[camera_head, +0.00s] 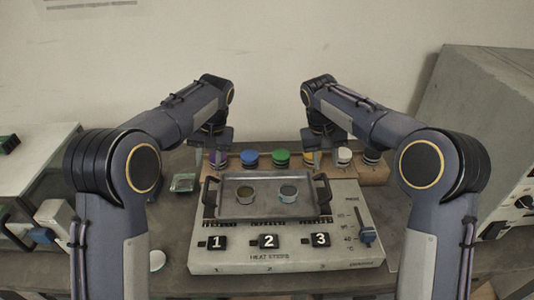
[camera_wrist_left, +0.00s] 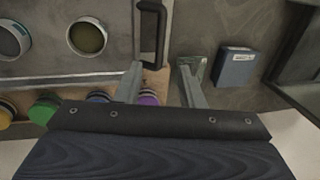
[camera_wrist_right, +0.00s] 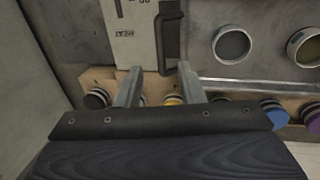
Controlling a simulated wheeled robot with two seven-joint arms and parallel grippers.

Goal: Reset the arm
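My left gripper (camera_head: 217,152) is over the left rear side of the grey metal tray (camera_head: 265,209). In the left wrist view its two fingers (camera_wrist_left: 160,66) stand apart, with nothing between them, close to one dark tray handle (camera_wrist_left: 152,30). My right gripper (camera_head: 316,152) is over the right rear side of the tray. In the right wrist view its fingers (camera_wrist_right: 159,68) are also apart and empty, near the other dark handle (camera_wrist_right: 168,40). Both arms reach forward and bend down toward the tray, which sits level on the heat station (camera_head: 265,262).
A wooden rack of colored-cap jars (camera_head: 281,159) stands behind. A large grey device (camera_head: 480,110) is at right, a white-topped stand (camera_head: 30,160) at left.

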